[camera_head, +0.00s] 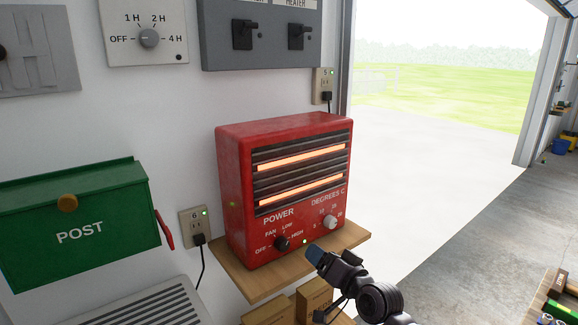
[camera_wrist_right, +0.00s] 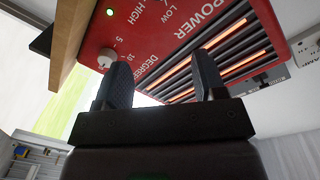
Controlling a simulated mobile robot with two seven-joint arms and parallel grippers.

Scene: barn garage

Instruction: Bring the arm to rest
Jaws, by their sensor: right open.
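My right gripper (camera_head: 330,257) is in front of the lower right part of a red heater (camera_head: 234,190). In the right wrist view its two dark fingers (camera_wrist_right: 163,72) are apart with nothing held between them. The heater also shows there, tilted in the picture (camera_wrist_right: 150,28). Its two bars glow orange and a small green light is lit on its front. A black power knob (camera_head: 282,243) and a white degrees knob (camera_head: 329,222) sit on the front. The gripper appears close to the heater, but I cannot tell the exact gap. My left gripper is not in view.
The heater stands on a wooden shelf (camera_head: 245,284) with cardboard boxes (camera_head: 314,298) below. A green post box (camera_head: 80,226), outlets, a dial panel (camera_head: 146,30) and a grey switch panel (camera_head: 270,50) are on the wall.

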